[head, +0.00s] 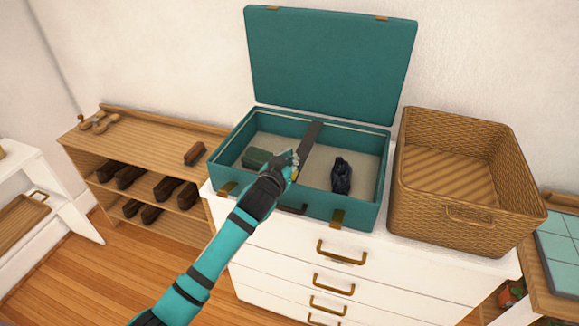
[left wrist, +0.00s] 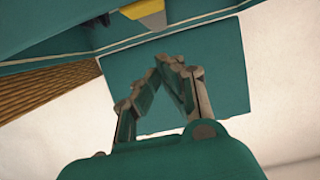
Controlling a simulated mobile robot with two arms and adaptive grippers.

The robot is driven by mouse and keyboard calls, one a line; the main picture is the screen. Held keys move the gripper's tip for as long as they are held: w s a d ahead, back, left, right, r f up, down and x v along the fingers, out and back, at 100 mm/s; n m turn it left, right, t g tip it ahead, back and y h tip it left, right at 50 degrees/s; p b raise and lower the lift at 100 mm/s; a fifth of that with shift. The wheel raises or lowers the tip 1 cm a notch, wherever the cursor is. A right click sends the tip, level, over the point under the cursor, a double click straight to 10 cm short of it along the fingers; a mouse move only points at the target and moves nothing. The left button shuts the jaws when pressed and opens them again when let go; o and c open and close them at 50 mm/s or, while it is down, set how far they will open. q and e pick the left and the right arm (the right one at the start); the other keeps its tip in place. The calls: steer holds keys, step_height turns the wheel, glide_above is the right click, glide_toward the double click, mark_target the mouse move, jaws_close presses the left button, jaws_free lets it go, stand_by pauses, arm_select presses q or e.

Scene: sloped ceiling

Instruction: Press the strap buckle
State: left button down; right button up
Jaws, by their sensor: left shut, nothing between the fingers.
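The teal suitcase (head: 357,212) stands open on a white dresser, its lid (head: 330,60) upright against the wall. A dark strap (head: 311,140) crosses its interior from the back edge toward the middle. A small yellow piece (head: 294,174), perhaps the strap buckle, shows beside my gripper; most of it is hidden. In the left wrist view a yellow and grey piece (left wrist: 148,14) shows at the top by the suitcase edge. My left gripper (head: 294,156) is shut and empty over the suitcase by the strap. It also shows in the left wrist view (left wrist: 167,62). Contact cannot be told.
Inside the suitcase lie a dark green bundle (head: 256,158) and a black bundle (head: 341,176). A wicker basket (head: 468,213) stands close on the right. A wooden shelf (head: 160,138) with several dark brushes or shoes stands on the left.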

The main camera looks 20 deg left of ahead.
arm_select(q)
steer(key=f, duration=0.3)
steer(key=shift+s+f, duration=0.25)
steer(key=shift+f, duration=0.05)
steer(key=shift+f, duration=0.1)
